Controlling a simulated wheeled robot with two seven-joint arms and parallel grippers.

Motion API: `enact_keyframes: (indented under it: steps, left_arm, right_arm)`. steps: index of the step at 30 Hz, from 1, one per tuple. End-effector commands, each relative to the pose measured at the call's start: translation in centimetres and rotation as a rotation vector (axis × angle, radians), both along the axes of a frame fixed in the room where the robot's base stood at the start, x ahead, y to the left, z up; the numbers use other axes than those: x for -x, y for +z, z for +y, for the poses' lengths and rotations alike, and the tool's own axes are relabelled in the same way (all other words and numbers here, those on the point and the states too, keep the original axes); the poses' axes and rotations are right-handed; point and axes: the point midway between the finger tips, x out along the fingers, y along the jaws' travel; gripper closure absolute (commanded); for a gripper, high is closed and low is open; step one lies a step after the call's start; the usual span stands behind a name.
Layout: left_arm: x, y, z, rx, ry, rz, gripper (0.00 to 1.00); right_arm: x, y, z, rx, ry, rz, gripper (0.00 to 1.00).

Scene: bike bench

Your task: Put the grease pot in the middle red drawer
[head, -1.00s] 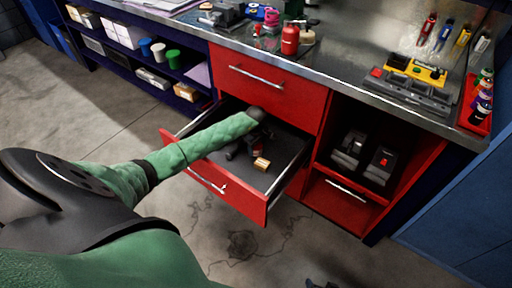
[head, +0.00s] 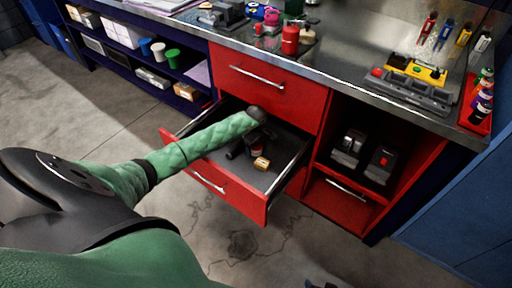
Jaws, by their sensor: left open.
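The middle red drawer (head: 213,178) is pulled open below a closed red drawer. My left arm reaches over its front, and my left gripper (head: 247,148) is inside it, low and near the floor of the drawer. The gripper is open. A small pot-like item with a reddish and pale side (head: 258,150) sits beside or between the fingers. It looks like the grease pot, but it is partly hidden by the gripper. A small tan block (head: 261,163) lies in the drawer just in front of it. A dark piece at the bottom edge may be my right gripper (head: 320,285).
The closed red drawer (head: 268,85) sits directly above. The steel bench top (head: 345,55) holds a red canister (head: 290,40), a yellow-and-grey tool tray and a red bottle rack. An open cubby with two dark devices (head: 365,155) is right of the drawer. The drawer's front right floor is clear.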

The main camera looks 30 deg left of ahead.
Motion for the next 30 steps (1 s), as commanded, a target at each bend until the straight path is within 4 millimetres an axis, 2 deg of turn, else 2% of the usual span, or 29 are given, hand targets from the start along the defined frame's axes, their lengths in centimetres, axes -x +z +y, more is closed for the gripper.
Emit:
enact_keyframes:
  steps: [3, 5, 9, 15, 30]
  left_arm:
    - [-0.1, 1.7, 0.1, -0.002, -0.002, -0.002, 0.24]
    - [-0.1, 2.7, 0.2, -0.003, -0.002, -0.003, 0.24]
    - [-0.1, 4.9, 0.1, -0.003, -0.002, -0.003, 0.24]
    - [-0.1, 7.0, 0.0, -0.002, -0.001, -0.001, 0.24]
    - [0.0, 7.5, 0.0, 0.000, 0.000, 0.000, 0.24]
  right_arm:
    - [-0.2, 1.0, 0.0, -0.005, -0.001, -0.012, 0.36]
    - [-0.3, 0.7, 0.0, -0.007, -0.003, -0.020, 0.36]
    - [-0.1, -1.0, 0.1, -0.006, -0.006, -0.020, 0.36]
    - [0.2, -2.7, 0.1, -0.004, -0.008, -0.018, 0.36]
    - [-0.4, -2.3, 0.1, -0.007, -0.010, -0.035, 0.36]
